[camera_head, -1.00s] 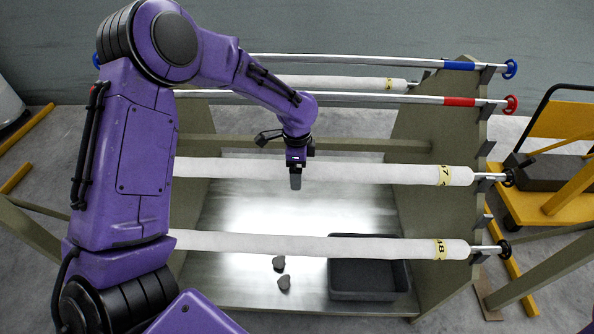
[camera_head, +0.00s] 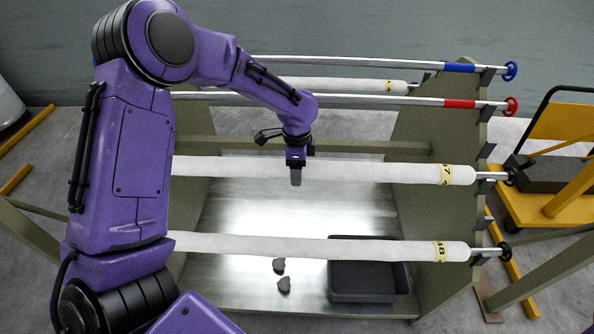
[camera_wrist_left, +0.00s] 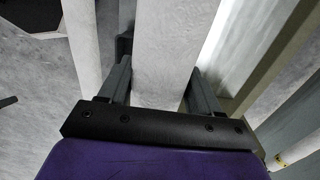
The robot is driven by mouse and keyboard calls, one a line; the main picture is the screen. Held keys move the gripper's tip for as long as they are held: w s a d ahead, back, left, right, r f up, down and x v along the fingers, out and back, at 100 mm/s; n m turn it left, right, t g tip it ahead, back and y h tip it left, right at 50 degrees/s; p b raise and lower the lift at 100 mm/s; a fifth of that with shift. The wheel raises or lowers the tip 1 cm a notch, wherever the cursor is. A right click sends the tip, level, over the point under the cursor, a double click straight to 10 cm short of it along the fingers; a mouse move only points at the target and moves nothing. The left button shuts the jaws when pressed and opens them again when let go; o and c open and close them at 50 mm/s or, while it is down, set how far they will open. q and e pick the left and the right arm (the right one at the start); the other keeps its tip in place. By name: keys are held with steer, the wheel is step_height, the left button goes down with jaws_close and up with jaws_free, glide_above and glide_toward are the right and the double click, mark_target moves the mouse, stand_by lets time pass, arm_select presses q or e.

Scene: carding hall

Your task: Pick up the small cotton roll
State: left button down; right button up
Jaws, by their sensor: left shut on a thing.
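White cotton rolls lie on bars across a stand. The middle roll (camera_head: 380,171) has a yellow tag near its right end. My left gripper (camera_head: 295,177) is at this middle roll, reaching down over it from above. In the left wrist view, its two grey fingers (camera_wrist_left: 152,85) sit on either side of a white roll (camera_wrist_left: 165,45), shut on it. The front roll (camera_head: 350,247) also has a yellow tag, and a back roll (camera_head: 345,84) lies partly behind the bars. I cannot tell from the pictures which roll is the small one. My right gripper is not in view.
Bars with a blue band (camera_head: 459,67) and a red band (camera_head: 460,103) cross the back. The stand's olive side panel (camera_head: 425,135) is at the right. A dark bin (camera_head: 368,283) and two dark lumps (camera_head: 283,284) are below. A yellow cart (camera_head: 560,125) stands at far right.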

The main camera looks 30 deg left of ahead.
arm_select(q)
steer(key=s+d+r, duration=0.9)
steer(key=d+r, duration=0.1)
steer(key=r, duration=0.2)
steer(key=shift+s+d, duration=0.15)
steer(key=shift+s, duration=0.15)
step_height(320, 180, up, 7)
steer(key=p, duration=1)
steer(key=s+d+r+p, duration=0.4)
steer(key=s+d+p, duration=0.1)
steer(key=s+p, duration=0.3)
steer(key=shift+s+p, duration=0.3)
steer(key=shift+p, duration=0.3)
